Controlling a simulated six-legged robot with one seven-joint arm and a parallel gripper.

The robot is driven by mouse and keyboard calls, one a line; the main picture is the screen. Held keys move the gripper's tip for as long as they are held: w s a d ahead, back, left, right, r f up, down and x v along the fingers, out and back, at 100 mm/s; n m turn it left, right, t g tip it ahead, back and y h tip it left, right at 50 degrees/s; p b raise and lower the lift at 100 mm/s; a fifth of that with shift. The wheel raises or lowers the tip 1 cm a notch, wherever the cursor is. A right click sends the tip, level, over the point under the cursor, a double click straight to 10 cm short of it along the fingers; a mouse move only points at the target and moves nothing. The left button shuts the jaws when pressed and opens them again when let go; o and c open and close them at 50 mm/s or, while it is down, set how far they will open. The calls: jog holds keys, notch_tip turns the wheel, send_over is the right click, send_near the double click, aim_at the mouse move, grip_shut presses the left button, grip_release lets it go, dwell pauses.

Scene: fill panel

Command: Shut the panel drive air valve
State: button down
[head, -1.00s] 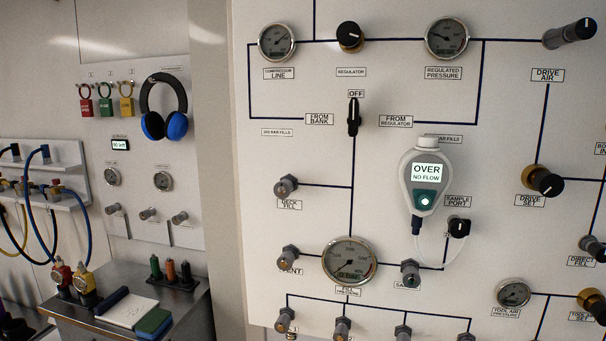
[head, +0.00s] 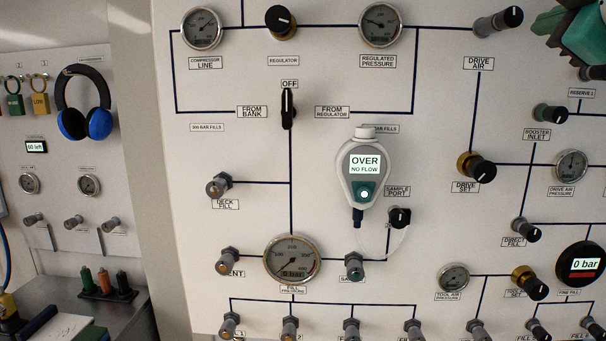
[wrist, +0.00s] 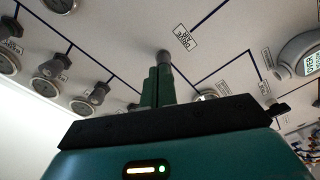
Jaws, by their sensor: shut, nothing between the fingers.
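The panel drive air valve (head: 498,22) is a grey stem with a black knob at the top of the panel, above the DRIVE AIR label (head: 479,64). In the wrist view the valve (wrist: 164,57) and its label (wrist: 187,39) appear upside down. My gripper (head: 556,24), green, enters at the upper right of the head view, to the right of the valve and apart from it there. In the wrist view its shut, empty fingers (wrist: 156,84) point toward the valve and overlap part of it; I cannot tell whether they touch.
Below the valve are the drive set knob (head: 476,167) and the booster inlet valve (head: 550,114). A sampling meter (head: 363,172) reading OVER NO FLOW hangs at the panel's middle. The regulated pressure gauge (head: 381,24) is left of the valve.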

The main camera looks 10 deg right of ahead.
jog(key=x, duration=0.2)
jog(key=shift+w+d, duration=0.1)
jog(key=shift+w, duration=0.15)
jog(key=shift+w+a+r, duration=0.1)
jog(key=shift+w+a, duration=0.1)
jog(key=shift+a, duration=0.2)
dwell(0.9)
jog(key=shift+d, duration=0.15)
jog(key=v, duration=0.6)
jog(key=shift+s+d, duration=0.2)
jog(key=shift+d, duration=0.1)
